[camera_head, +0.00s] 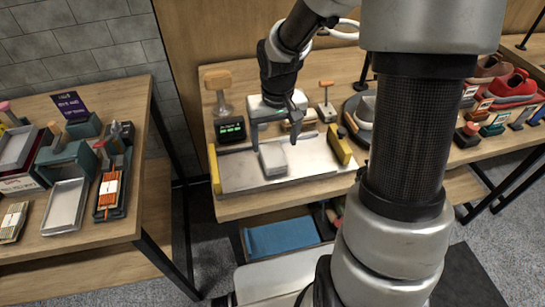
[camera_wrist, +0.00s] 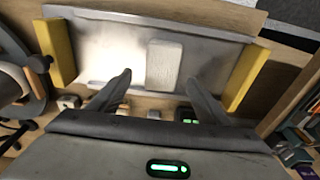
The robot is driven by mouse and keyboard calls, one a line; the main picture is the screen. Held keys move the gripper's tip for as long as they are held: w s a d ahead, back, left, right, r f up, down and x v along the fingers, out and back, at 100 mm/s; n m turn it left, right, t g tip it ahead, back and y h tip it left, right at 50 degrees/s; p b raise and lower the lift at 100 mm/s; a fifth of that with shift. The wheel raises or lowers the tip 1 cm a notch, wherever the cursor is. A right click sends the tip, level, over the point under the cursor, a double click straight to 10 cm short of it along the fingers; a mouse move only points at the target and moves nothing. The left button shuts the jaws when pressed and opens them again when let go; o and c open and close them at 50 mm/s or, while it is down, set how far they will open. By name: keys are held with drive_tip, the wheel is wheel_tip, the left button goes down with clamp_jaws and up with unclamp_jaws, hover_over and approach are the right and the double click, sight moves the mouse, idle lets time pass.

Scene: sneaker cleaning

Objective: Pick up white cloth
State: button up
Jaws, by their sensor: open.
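The white cloth (camera_head: 272,158) looks like a folded, light grey-white rectangular pad. It lies flat on a shiny metal tray (camera_head: 232,178) on the wooden table. My gripper (camera_head: 275,134) is open and empty, just behind and above the cloth in the head view. In the wrist view the cloth (camera_wrist: 161,66) lies between and just beyond the two fingertips of my gripper (camera_wrist: 157,78). The fingers appear apart from it; the exact height gap is hard to tell.
Yellow blocks stand at the tray's left end (camera_head: 214,168) and right end (camera_head: 339,144). A dark box with a green display (camera_head: 231,129) and a wooden-topped stand (camera_head: 218,82) are at the back left. Shoes (camera_head: 510,88) sit at the right. The tray's front is clear.

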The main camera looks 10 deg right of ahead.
sight(273, 153)
drive_tip(key=shift+w+a+f+b, duration=0.1)
drive_tip(key=shift+f+b, duration=0.2)
drive_tip(key=shift+f, duration=1.05)
drive_tip(key=shift+w+a+f+b, duration=0.1)
drive_tip(key=shift+f+b, duration=0.15)
drive_tip(key=shift+f, duration=1.1)
drive_tip(key=shift+c, duration=0.4)
drive_tip(key=c, duration=1.2)
drive_tip(key=shift+o, duration=0.2)
drive_tip(key=shift+r, duration=0.15)
wheel_tip(273, 153, up, 13)
drive_tip(key=s+p, duration=0.1)
drive_tip(key=p, duration=1.1)
drive_tip(key=shift+s+r, duration=0.2)
